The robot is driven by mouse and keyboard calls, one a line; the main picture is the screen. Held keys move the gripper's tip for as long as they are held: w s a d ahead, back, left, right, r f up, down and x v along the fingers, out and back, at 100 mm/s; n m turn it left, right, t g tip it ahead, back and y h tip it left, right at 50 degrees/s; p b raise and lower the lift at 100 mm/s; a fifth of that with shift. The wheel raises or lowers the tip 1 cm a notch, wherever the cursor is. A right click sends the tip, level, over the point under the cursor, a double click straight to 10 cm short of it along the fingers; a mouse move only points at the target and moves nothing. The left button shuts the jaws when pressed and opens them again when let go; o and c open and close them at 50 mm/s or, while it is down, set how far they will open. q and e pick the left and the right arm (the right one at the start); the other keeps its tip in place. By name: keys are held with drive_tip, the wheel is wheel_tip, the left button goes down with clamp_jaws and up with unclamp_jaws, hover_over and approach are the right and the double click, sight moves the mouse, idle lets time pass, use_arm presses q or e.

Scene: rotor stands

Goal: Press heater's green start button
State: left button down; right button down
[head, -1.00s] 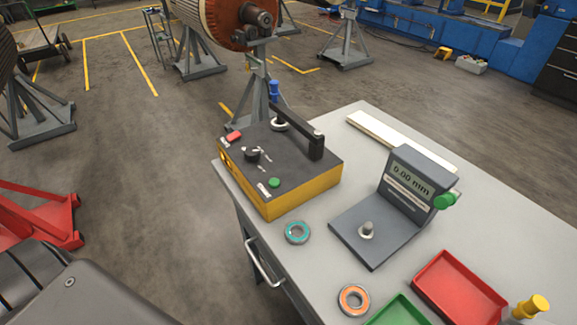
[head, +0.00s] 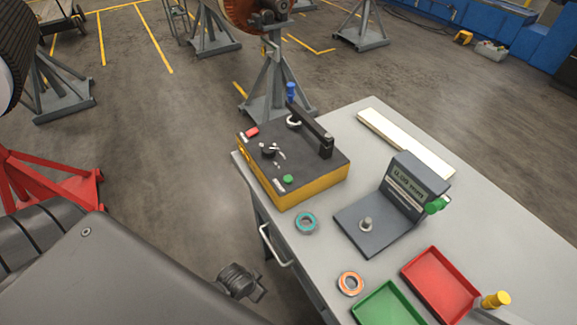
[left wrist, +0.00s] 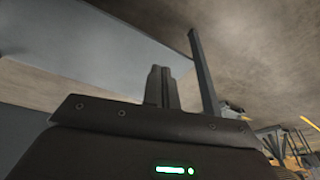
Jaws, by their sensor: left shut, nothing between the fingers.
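The heater (head: 315,190), a yellow box with a black top, sits at the near left corner of the workbench in the head view. Its green start button (head: 287,180) is on the top near the front corner, uncovered. A red button (head: 252,132) and a dark knob (head: 269,151) are also on top. My left gripper (left wrist: 161,86) shows in the left wrist view with its fingers together and nothing between them. In the head view my left arm fills the lower left, with a dark end part low beside the bench, apart from the heater. My right gripper is not in view.
The grey workbench (head: 330,235) holds a teal-ringed bearing (head: 306,223), an orange-ringed bearing (head: 350,284), a gauge with display (head: 408,185), a red tray (head: 440,285) and a green tray (head: 388,306). A bench handle (head: 272,248) sticks out in front. Rotor stands are behind.

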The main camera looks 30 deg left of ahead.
use_arm(q)
drive_tip(key=w+d+r+m+t+p, duration=0.1)
drive_tip(key=w+r+t+p, duration=0.15)
drive_tip(key=r, duration=0.95)
drive_tip(key=w+r+m+t+p, duration=0.15)
drive_tip(key=w+r, duration=0.25)
drive_tip(key=r, duration=0.9)
drive_tip(key=w+d+r+m+t+h+p, duration=0.1)
drive_tip(key=w+d+r+m+t+h, duration=0.2)
drive_tip(key=w+r, duration=0.35)
drive_tip(key=w+d+r+m+h, duration=0.35)
drive_tip(key=w+r+m, duration=0.25)
drive_tip(key=w, duration=0.2)
drive_tip(key=w+a+r+m+g, duration=0.1)
drive_tip(key=a+r+m+g, duration=0.4)
drive_tip(key=a, duration=0.4)
drive_tip(key=shift+r+m+h, duration=0.2)
drive_tip(key=shift+m+h, duration=0.15)
drive_tip(key=shift+m, duration=0.1)
drive_tip(key=shift+d, duration=0.1)
